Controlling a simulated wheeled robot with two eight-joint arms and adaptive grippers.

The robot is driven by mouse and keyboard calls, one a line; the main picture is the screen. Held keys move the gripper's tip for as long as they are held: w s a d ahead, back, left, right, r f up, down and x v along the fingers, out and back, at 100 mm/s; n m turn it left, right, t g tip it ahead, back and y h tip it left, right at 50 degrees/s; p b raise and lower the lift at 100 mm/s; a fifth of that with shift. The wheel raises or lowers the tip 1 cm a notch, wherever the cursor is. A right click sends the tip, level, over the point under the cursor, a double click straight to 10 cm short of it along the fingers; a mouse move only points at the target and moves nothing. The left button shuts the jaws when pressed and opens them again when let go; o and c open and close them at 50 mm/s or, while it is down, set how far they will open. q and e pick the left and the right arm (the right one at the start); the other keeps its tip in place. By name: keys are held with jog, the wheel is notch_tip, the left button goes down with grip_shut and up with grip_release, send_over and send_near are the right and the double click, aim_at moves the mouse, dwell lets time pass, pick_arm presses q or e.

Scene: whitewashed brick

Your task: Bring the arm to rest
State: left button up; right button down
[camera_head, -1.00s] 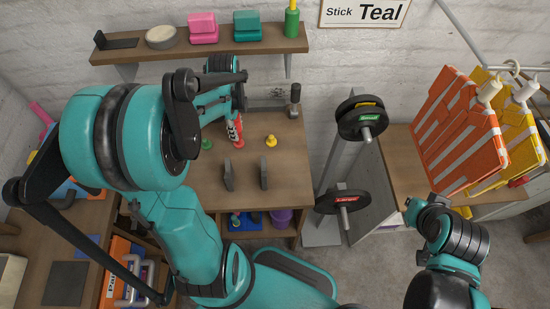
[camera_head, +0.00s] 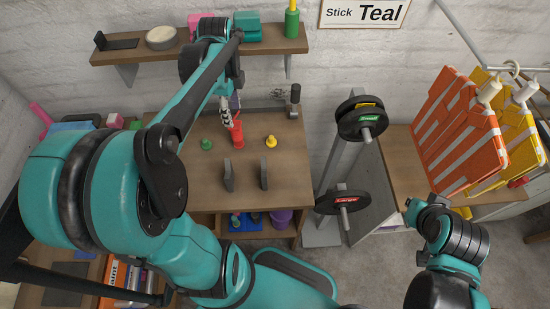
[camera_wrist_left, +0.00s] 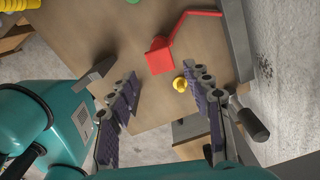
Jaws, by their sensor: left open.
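My left arm reaches up over the workbench (camera_head: 295,195) from the left. In the head view my left gripper (camera_head: 226,115) is small and partly screened by its own wrist, close to a red upright piece (camera_head: 237,134). In the left wrist view the two fingers of my left gripper (camera_wrist_left: 165,108) are spread wide with nothing between their pads.
The bench carries a green knob (camera_head: 206,144), a yellow knob (camera_head: 271,141) and two grey uprights (camera_head: 229,175). A wall shelf (camera_head: 145,53) is behind my left wrist. A weight-plate stand (camera_head: 340,165) and orange striped barriers (camera_head: 458,135) are to the right.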

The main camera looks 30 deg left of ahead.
pick_arm(q)
jog(key=shift+r, duration=1.4)
jog(key=shift+d+f, duration=0.15)
jog(key=shift+d, duration=0.2)
jog(key=s+d+f+n+t+b, duration=0.2)
jog(key=s+d+f+n+t, duration=0.1)
jog(key=d+n, duration=0.4)
jog(key=s+d+f+n+t+b, duration=0.1)
jog(key=s+d+f+n+t, duration=0.1)
jog(key=d+n, duration=0.6)
jog(key=shift+s+d+f+t+b, duration=0.4)
jog(key=shift+d+f+t, duration=0.2)
jog(key=shift+t, duration=0.4)
